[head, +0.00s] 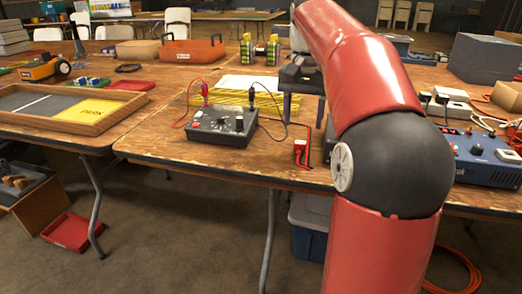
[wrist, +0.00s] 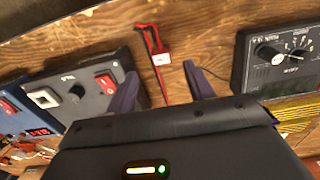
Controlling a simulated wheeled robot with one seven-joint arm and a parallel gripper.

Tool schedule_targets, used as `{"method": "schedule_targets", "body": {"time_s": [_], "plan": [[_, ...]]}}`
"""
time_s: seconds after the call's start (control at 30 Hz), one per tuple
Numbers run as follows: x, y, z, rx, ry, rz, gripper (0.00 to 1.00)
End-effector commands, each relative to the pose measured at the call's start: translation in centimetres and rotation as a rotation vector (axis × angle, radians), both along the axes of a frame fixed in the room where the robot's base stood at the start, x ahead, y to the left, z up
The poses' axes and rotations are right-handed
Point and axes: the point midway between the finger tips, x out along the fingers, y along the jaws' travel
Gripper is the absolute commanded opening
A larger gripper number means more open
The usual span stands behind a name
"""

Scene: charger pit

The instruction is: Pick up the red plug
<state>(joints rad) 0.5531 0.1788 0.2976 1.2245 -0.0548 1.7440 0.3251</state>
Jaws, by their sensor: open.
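The red plug (head: 300,152), with a pale end, lies near the front edge of the wooden table, right of the black meter box (head: 221,125). Red and black leads run from it. In the wrist view, the red plug (wrist: 160,58) shows beyond and between the two dark fingers. My gripper (head: 305,118) is open and empty, pointing down over the table behind the plug. Its fingers also show in the wrist view (wrist: 161,75), apart from each other. I cannot tell its exact height above the plug.
A red probe (head: 205,92) and a black probe (head: 251,94) stand up at the meter box. A yellow stack (head: 235,98) lies behind it. A blue power supply (head: 484,158) stands at the right. A wooden tray (head: 75,108) is at the left.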

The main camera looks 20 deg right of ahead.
Motion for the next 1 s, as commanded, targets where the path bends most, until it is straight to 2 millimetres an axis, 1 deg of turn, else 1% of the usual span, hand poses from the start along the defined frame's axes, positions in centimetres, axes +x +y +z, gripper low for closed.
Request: {"method": "schedule_targets", "body": {"time_s": [0.07,0.27,0.5,0.6,0.7,0.9,1.0], "plan": [[0.1,-0.3,-0.6,0.003,0.005,-0.006,0.53],[0.1,-0.2,-2.9,0.003,0.004,-0.005,0.53],[0.5,-0.3,-6.4,0.002,0.003,-0.004,0.53],[0.5,-0.3,-7.4,0.002,0.002,-0.004,0.53],[0.5,-0.3,-7.7,0.003,0.002,-0.004,0.53],[0.5,-0.3,-7.7,0.002,0.001,-0.004,0.53],[0.5,-0.3,-7.7,0.002,0.001,-0.003,0.4]]}}
